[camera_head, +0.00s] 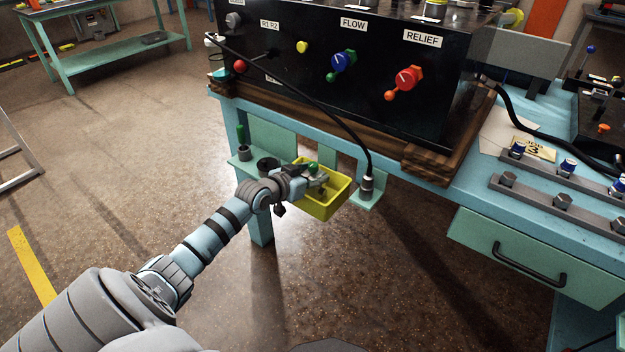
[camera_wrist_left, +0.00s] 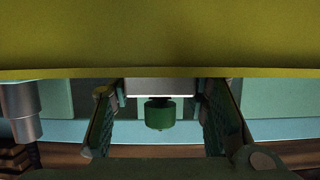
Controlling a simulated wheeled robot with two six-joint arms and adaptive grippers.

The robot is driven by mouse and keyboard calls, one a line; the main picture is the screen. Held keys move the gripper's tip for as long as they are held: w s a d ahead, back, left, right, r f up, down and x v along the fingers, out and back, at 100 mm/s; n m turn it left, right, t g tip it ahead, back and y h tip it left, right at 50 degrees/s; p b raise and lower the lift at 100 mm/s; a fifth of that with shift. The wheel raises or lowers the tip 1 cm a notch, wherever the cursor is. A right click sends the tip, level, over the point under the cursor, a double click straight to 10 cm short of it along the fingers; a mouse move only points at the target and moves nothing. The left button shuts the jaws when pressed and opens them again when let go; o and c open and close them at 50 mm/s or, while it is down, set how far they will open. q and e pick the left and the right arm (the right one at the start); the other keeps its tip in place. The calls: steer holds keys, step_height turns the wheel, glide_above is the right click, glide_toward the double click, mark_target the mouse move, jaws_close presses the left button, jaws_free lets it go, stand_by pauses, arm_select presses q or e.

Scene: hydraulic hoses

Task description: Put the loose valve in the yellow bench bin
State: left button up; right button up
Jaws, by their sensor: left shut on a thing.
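The yellow bench bin (camera_head: 327,207) hangs at the front of the teal bench, below the black panel. My left gripper (camera_head: 318,177) reaches over the bin's left part and is shut on the valve. The valve's round green knob (camera_head: 313,168) shows at the fingers, above the bin. In the left wrist view the green knob (camera_wrist_left: 159,114) and a pale metal block stand between my two fingers (camera_wrist_left: 165,125). The yellow bin (camera_wrist_left: 160,40) fills the top of that view and hides part of the valve. Whether the valve touches the bin cannot be told. My right gripper is out of view.
A black hose (camera_head: 335,115) runs down to a metal fitting (camera_head: 367,184) on a bracket right of the bin. Left of the bin are a dark round holder (camera_head: 267,164) and a green-topped piece (camera_head: 241,136). The drawer (camera_head: 530,258) is further right.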

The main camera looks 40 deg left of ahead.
arm_select(q)
steer(key=shift+r, duration=0.1)
steer(key=o, duration=1.4)
steer(key=shift+o, duration=0.2)
steer(key=shift+s+r, duration=0.1)
steer(key=shift+s, duration=0.1)
steer(key=p+v, duration=0.9)
steer(key=v, duration=0.2)
steer(key=shift+s, duration=0.3)
